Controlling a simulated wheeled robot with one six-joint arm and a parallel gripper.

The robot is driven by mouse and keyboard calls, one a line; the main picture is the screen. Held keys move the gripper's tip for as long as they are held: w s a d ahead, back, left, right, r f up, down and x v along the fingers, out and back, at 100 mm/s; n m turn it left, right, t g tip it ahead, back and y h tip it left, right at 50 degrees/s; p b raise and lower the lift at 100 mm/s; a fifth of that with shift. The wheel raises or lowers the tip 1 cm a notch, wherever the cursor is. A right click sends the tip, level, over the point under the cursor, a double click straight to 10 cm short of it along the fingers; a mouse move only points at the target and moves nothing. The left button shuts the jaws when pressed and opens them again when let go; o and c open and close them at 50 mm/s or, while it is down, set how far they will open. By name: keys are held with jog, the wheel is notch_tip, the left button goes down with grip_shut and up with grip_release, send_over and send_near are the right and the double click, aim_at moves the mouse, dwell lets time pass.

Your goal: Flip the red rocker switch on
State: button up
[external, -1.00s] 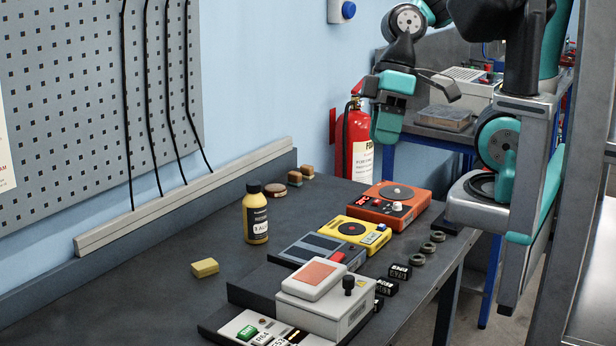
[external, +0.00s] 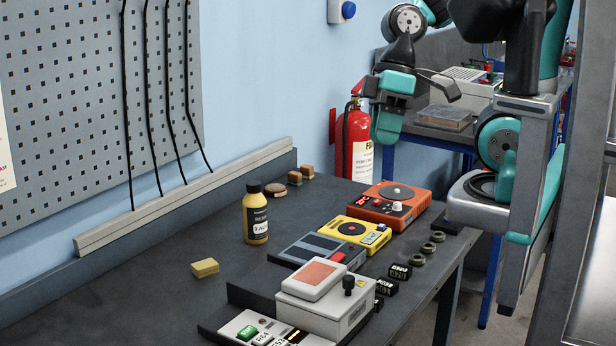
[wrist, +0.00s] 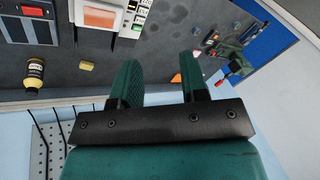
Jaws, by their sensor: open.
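The red rocker switch (external: 338,257) sits on the dark grey panel box (external: 308,250) in the middle of the bench. It also shows at the upper left of the wrist view (wrist: 33,12), on the dark box (wrist: 42,32). Whether it is on or off is too small to tell. My gripper (external: 420,112) is open and empty, high above the far end of the bench and well apart from the switch. In the wrist view its two teal fingers (wrist: 161,72) stand apart with nothing between them.
A yellow device (external: 352,232) and an orange device (external: 392,207) stand beyond the switch box. A white box with an orange pad (external: 320,272) and a black knob stands nearer. A yellow bottle (external: 255,215) and a yellow sponge (external: 205,268) stand left. Bare bench lies between bottle and sponge.

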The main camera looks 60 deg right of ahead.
jog(key=shift+w+f, duration=0.1)
jog(key=shift+f, duration=0.05)
jog(key=c, duration=0.4)
jog(key=w+d+f+m+h+b, duration=0.1)
jog(key=w+d+f+m+b, duration=0.1)
jog(key=w+f+m+b, duration=0.1)
jog(key=w+d+f+m+h+b, duration=0.1)
jog(key=w+d+f+m+b, duration=0.1)
jog(key=w+f+m+b, duration=0.1)
jog(key=w+d+f+m+b, duration=0.2)
jog(key=w+f+m+b, duration=0.1)
jog(key=f+m+b, duration=0.1)
jog(key=shift+w+d+f+m+t+h+b, duration=0.2)
jog(key=shift+w+f+m+t+h+b, duration=0.1)
jog(key=shift+w+f+h+b, duration=0.1)
grip_shut()
jog(key=w+d+f+m+h+b, duration=0.3)
jog(key=w+d+f+m+b, duration=0.5)
jog(key=m, duration=0.6)
jog(key=shift+w+d+f+m+b, duration=0.35)
jog(key=shift+d+f+b, duration=0.7)
jog(key=shift+d+f, duration=0.25)
